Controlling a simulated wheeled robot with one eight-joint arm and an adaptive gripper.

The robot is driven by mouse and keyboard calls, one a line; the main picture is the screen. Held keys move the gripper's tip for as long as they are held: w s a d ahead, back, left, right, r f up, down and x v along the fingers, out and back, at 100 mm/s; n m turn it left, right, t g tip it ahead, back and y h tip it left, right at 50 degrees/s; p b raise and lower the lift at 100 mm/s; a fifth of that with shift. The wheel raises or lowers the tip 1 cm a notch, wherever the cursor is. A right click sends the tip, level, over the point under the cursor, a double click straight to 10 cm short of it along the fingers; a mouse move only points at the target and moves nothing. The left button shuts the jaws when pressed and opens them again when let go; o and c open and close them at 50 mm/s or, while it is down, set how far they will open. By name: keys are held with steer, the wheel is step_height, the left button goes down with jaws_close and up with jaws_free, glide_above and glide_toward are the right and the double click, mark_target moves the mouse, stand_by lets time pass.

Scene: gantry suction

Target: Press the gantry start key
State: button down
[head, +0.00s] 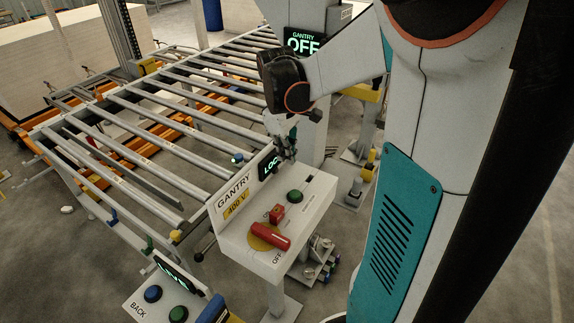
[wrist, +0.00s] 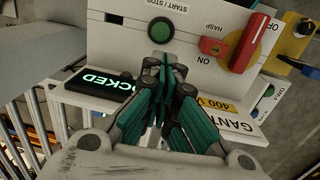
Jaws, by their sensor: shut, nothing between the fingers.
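The gantry control box (head: 240,240) shows in the head view with a round green button (head: 294,196) on its top. In the wrist view the button (wrist: 160,30) sits beside the START / STOP label, just beyond my fingertips. A red rotary handle (head: 270,237) on a yellow plate is turned toward OFF, with a small red block (head: 277,211) by it. The box's display (head: 270,165) reads LOCKED, partly covered. My gripper (head: 287,155) is shut and empty, above the back of the box; its fingers (wrist: 165,70) look apart from the button.
A roller conveyor (head: 150,105) runs behind the box. A second panel (head: 150,305) marked BACK, with blue and green buttons, stands front left. A gantry display (head: 303,42) reads OFF. Pale stacked boards (head: 60,60) lie at back left.

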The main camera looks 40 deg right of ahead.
mark_target(290, 192)
steer(key=f+b, duration=0.1)
steer(key=f, duration=0.3)
steer(key=f+b, duration=0.1)
steer(key=f, duration=0.3)
steer(key=d+f+b, duration=0.1)
steer(key=f, duration=0.3)
steer(key=shift+f, duration=0.35)
